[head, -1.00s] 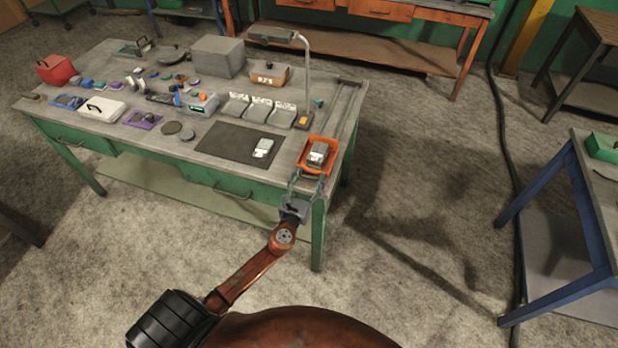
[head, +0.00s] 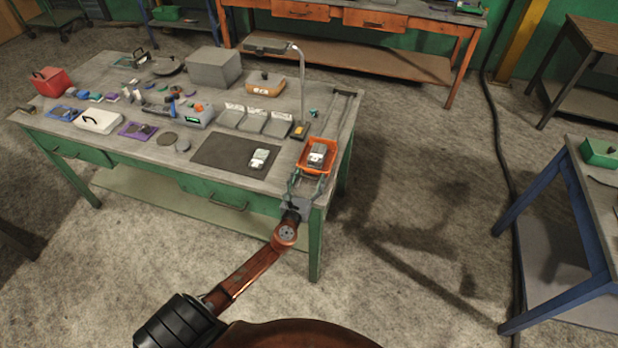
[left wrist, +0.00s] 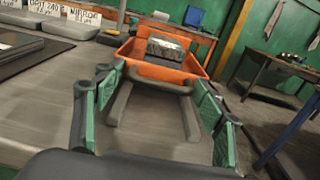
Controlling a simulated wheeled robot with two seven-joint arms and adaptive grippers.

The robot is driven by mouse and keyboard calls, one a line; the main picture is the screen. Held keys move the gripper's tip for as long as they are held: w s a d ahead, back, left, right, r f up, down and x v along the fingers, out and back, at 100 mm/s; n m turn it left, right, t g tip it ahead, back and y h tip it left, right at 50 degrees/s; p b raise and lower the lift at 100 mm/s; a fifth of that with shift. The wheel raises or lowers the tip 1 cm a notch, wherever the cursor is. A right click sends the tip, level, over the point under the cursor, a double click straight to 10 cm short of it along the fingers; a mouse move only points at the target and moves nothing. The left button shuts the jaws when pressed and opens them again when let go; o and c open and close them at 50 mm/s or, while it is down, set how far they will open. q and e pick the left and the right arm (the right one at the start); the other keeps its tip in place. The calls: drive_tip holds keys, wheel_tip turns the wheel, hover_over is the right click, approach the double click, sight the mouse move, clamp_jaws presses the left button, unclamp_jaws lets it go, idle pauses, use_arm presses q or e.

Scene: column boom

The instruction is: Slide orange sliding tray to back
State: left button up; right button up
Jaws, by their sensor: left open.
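The orange sliding tray (head: 333,158) sits near the right edge of the green workbench, on a track (head: 346,103) that runs on behind it. A grey boxy item lies in the tray (head: 317,153). In the left wrist view the tray (left wrist: 147,70) is straight ahead with the grey item (left wrist: 165,48) in it, and two grey bars (left wrist: 190,118) show below its front. My left gripper (head: 307,179) is open at the tray's near side. In the wrist view its green-padded fingers (left wrist: 157,80) reach to both front corners, apparently touching. My right gripper is not seen.
The track behind the tray looks clear.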

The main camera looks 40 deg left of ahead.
use_arm(q)
drive_tip(key=v, duration=1.2)
drive_tip(key=shift+c, duration=0.4)
